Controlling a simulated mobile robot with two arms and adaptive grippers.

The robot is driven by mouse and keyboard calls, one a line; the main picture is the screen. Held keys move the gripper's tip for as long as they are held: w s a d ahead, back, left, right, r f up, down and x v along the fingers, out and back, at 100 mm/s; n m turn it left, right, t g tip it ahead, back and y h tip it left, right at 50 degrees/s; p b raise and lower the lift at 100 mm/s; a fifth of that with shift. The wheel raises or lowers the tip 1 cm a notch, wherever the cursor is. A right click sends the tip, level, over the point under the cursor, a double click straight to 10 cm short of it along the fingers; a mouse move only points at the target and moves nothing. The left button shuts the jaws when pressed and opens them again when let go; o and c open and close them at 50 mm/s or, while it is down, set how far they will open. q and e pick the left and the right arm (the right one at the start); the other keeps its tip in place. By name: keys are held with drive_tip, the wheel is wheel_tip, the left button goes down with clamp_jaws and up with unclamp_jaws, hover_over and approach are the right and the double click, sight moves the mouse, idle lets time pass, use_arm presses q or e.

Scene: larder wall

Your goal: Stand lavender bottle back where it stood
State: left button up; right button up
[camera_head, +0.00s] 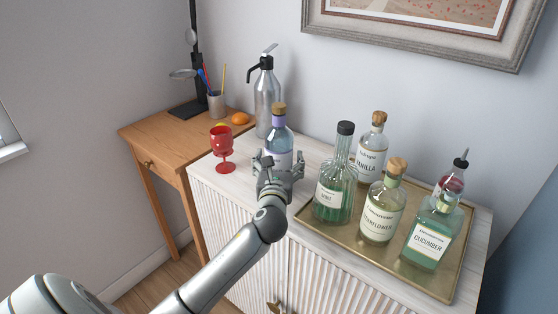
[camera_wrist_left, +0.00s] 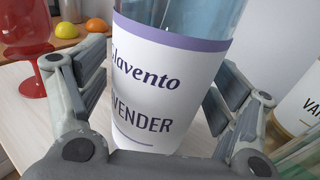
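The lavender bottle (camera_head: 279,142) is clear with a cork stopper, a purple neck band and a white label. It looks upright at the back of the white cabinet top, left of the tray. My left gripper (camera_head: 279,164) is around its lower part, one finger on each side. In the left wrist view the label of the lavender bottle (camera_wrist_left: 165,85) fills the middle between the spread fingers, with a narrow gap at the left finger. The gripper looks open. The bottle's base is hidden in the head view. My right gripper is out of view.
A red goblet (camera_head: 222,148) stands close left of the gripper, and a steel dispenser (camera_head: 266,98) behind the bottle. A gold tray (camera_head: 399,262) on the right holds several bottles; the green mint bottle (camera_head: 334,182) is nearest. A wooden desk (camera_head: 150,132) adjoins at left.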

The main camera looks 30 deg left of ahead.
use_arm(q)
drive_tip(key=shift+r, duration=0.15)
drive_tip(key=v, duration=1.2)
drive_tip(key=shift+b, duration=0.3)
